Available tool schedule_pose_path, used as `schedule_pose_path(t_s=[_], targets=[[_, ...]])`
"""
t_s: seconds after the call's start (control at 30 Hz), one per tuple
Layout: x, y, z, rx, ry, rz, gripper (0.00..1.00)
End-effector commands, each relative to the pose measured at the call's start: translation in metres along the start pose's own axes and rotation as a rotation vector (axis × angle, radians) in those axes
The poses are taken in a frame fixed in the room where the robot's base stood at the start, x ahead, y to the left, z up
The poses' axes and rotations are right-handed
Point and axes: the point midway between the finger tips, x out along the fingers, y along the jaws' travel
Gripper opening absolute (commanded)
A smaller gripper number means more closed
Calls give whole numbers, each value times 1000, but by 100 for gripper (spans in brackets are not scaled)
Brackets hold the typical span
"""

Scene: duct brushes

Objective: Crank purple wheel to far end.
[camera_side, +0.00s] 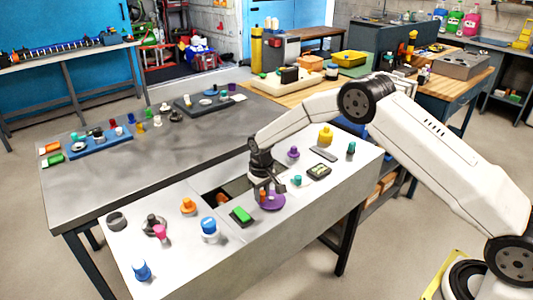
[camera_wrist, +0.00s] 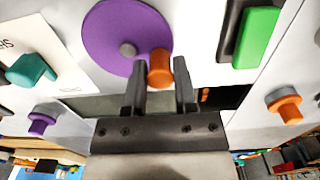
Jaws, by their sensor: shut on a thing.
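The purple wheel (camera_wrist: 105,35) is a flat disc on the light grey duct top, with a grey hub at its middle. An orange crank knob (camera_wrist: 160,68) stands near its rim. In the wrist view my gripper (camera_wrist: 160,85) has one finger on each side of the orange knob, shut on it. In the side view the purple wheel (camera_side: 273,203) lies under my gripper (camera_side: 267,190), which hides part of it. A dark rectangular opening (camera_side: 216,197) in the duct top is left of the wheel; in the wrist view it lies partly behind my fingers.
A green block in a dark holder (camera_side: 241,215) sits close to the wheel. An orange knob (camera_side: 188,206), a blue-and-white knob (camera_side: 209,230), a teal knob (camera_side: 297,180) and a purple knob (camera_side: 293,153) stand around on the duct top.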

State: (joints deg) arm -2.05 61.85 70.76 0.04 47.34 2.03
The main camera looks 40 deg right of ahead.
Motion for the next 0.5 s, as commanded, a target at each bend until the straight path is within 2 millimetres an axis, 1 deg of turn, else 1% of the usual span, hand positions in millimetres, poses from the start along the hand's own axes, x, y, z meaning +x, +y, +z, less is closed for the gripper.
schedule_pose_path(t_s=[0.07, 0.5], targets=[[2, 1, 4, 1, -7, 2, 2], [2, 1, 8, 1, -6, 2, 2]])
